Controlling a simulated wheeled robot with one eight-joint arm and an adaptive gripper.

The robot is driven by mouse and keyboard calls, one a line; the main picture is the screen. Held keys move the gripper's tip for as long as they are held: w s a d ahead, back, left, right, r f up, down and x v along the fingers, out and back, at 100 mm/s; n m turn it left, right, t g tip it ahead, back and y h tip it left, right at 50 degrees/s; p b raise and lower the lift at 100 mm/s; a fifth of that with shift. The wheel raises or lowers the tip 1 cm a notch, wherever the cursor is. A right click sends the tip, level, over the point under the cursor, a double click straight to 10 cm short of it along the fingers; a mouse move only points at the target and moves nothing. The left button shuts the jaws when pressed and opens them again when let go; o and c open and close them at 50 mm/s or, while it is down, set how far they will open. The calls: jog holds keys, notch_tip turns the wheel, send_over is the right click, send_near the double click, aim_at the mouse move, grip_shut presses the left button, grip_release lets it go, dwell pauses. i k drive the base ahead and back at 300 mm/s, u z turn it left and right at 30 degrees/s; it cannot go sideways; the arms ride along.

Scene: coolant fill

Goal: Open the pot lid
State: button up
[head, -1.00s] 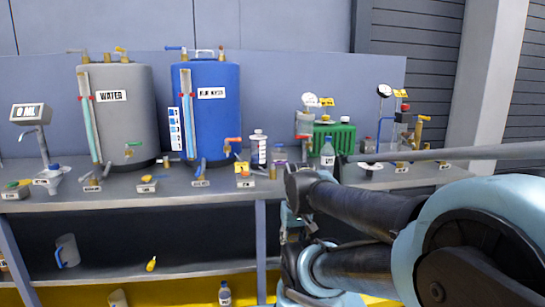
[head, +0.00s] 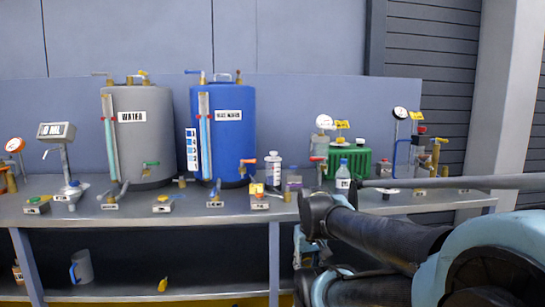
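No vessel is labelled as a pot, and I cannot tell which lid is the pot lid. A grey tank (head: 145,150) marked WATER stands upright on the bench at the left, with brass fittings on top. A blue tank (head: 230,140) stands beside it, with a dark handle (head: 223,77) and valves on its top. Both tops look closed, seen nearly edge-on. My arm (head: 385,235) reaches in from the lower right, in front of the bench. My gripper cannot be made out in this view.
The grey bench (head: 250,215) carries several small labelled valves along its front. A green ribbed unit (head: 350,161), a clear bottle (head: 343,175) and gauges stand to the right. A grey jug (head: 82,268) is on the lower shelf. A thin rod (head: 450,181) crosses at the right.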

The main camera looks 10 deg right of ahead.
aim_at(274, 158)
jog(key=u, duration=1.85)
jog(key=k, duration=0.95)
jog(key=z, duration=1.85)
jog(key=i, duration=1)
jog(key=u, duration=0.05)
